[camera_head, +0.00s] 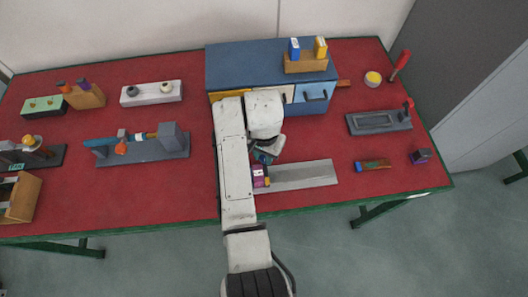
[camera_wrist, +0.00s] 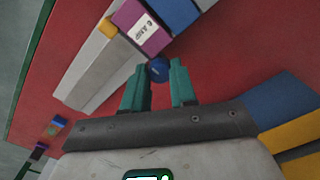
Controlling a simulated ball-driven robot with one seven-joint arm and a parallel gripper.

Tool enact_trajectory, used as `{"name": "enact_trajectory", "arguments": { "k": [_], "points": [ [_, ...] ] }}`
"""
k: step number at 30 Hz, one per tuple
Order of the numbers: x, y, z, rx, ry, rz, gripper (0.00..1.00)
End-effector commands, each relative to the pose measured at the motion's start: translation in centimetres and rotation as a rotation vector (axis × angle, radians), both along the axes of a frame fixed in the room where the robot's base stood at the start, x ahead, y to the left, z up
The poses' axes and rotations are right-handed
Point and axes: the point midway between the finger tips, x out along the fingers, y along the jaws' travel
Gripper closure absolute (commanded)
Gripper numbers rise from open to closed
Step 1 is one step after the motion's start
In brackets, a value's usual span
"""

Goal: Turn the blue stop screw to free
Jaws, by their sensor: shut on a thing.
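The blue stop screw (camera_wrist: 158,68) shows as a small round blue knob in the wrist view, beside a purple block (camera_wrist: 140,27) with a white label. My gripper (camera_wrist: 160,84) has teal fingers, one on each side of the screw, and is shut on it. The purple block sits on a long grey rail (camera_wrist: 95,65) with a small yellow piece (camera_wrist: 107,28) on it. In the head view my gripper (camera_head: 264,158) is over the left end of the grey rail (camera_head: 305,176), near the purple block (camera_head: 259,173). My arm hides the screw there.
A blue drawer cabinet (camera_head: 240,60) stands behind my arm. A grey fixture (camera_head: 150,150) with orange and blue parts lies to the left.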

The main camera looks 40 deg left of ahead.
Motion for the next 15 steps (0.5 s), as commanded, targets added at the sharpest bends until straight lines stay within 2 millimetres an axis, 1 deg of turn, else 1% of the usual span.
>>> {"name": "enact_trajectory", "arguments": {
  "k": [2, 3, 10, 15],
  "points": [
    [-0.02, 0.01, -0.02, 0.000, 0.000, 0.001, 1.00],
    [-0.02, 0.01, -0.01, 0.000, 0.000, 0.001, 0.69],
    [-0.01, 0.02, 0.00, 0.000, -0.001, 0.000, 0.47],
    [0.00, 0.02, 0.01, 0.000, -0.001, -0.001, 0.47]
  ]
}}
